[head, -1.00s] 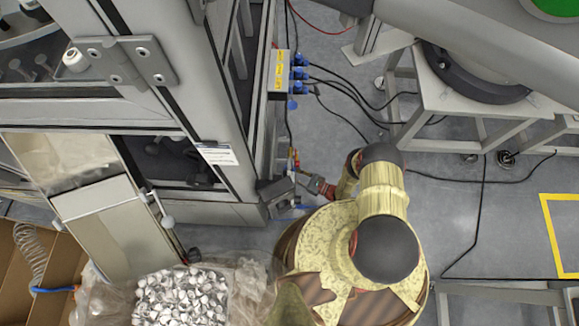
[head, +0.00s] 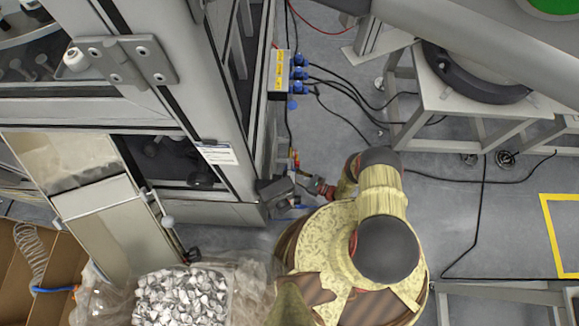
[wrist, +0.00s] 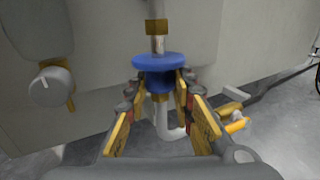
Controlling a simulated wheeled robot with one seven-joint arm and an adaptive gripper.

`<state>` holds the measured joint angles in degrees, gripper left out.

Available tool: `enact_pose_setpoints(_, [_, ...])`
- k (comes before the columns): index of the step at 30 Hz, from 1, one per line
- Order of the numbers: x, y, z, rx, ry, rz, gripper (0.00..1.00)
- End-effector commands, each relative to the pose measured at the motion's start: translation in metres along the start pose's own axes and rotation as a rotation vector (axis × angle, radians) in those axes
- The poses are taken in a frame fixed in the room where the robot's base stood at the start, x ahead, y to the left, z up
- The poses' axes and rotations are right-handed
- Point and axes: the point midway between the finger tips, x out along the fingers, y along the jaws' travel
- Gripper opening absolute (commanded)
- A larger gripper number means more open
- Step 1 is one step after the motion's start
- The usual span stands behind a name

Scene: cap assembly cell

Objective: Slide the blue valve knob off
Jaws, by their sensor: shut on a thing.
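The blue valve knob (wrist: 158,62) is in the middle of the wrist view, a round disc with a narrower blue hub below it. It sits on a vertical pipe (wrist: 158,38) with a brass fitting above. My gripper (wrist: 160,92) is shut on the knob's hub from both sides, its yellow-edged fingers just below the disc. A white bent pipe shows below, between the fingers. In the head view my gripper (head: 290,192) is low beside the machine's corner; the knob cannot be made out there.
A grey knob (wrist: 51,87) is on the panel left of the valve. A yellow-handled part (wrist: 236,124) is at the right. In the head view, a machine frame (head: 225,120) stands left of my arm, a bin of caps (head: 180,298) below it, and cables (head: 345,90) on the floor.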

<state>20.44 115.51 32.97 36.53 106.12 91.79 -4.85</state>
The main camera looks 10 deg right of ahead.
Motion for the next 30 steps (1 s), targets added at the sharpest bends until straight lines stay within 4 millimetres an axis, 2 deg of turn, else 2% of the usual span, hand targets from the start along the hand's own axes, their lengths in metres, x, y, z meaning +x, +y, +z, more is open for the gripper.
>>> enact_pose_setpoints(3, [-0.001,0.0,-0.004,0.0,0.012,-0.004,0.0])
enact_pose_setpoints(4, [-0.001,0.0,-0.005,0.0,0.013,-0.004,0.26])
enact_pose_setpoints(13, [0.0,0.0,-0.003,0.001,0.009,-0.002,0.43])
enact_pose_setpoints(24, [0.0,0.0,-0.001,0.001,0.008,-0.002,0.43])
enact_pose_setpoints(30, [0.0,-0.001,0.012,-0.001,0.007,-0.002,0.43])
